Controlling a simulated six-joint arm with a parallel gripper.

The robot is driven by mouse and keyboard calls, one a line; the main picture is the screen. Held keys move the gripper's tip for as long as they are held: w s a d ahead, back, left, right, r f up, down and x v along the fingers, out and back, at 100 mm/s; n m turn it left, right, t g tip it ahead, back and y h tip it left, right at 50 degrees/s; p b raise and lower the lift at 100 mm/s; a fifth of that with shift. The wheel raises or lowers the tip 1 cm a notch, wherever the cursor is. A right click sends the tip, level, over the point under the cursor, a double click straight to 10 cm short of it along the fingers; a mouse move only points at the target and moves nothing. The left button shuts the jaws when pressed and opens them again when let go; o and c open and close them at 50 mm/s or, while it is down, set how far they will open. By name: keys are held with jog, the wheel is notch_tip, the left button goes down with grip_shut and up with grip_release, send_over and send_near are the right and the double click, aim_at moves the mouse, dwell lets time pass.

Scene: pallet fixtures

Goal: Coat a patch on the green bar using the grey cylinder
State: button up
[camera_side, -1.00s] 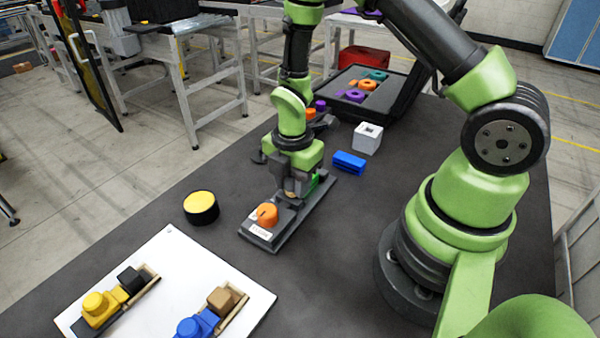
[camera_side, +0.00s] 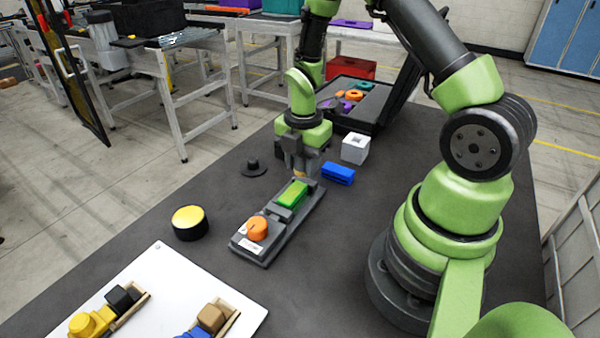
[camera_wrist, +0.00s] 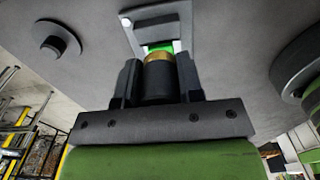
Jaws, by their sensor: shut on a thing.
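The green bar (camera_side: 292,194) lies on a long grey fixture (camera_side: 303,210), which also carries an orange knob (camera_side: 257,229). My gripper (camera_side: 300,163) is above the far end of the fixture, just behind the bar. In the wrist view my gripper (camera_wrist: 158,92) is shut on the grey cylinder (camera_wrist: 157,78), which has a brass-coloured tip. The tip points toward the fixture, and a bit of the green bar (camera_wrist: 160,46) shows beyond it. The tip looks apart from the bar. I cannot tell whether the bar bears a coated patch.
A blue block (camera_side: 338,174) and a white cube (camera_side: 355,148) stand right of the fixture. A black disc with a knob (camera_side: 253,167) and a yellow-topped black cylinder (camera_side: 190,222) are to its left. A white board (camera_side: 170,285) with yellow and blue assemblies lies in front.

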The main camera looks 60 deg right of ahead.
jog(key=shift+r, duration=2.8)
jog(key=shift+f, duration=0.1)
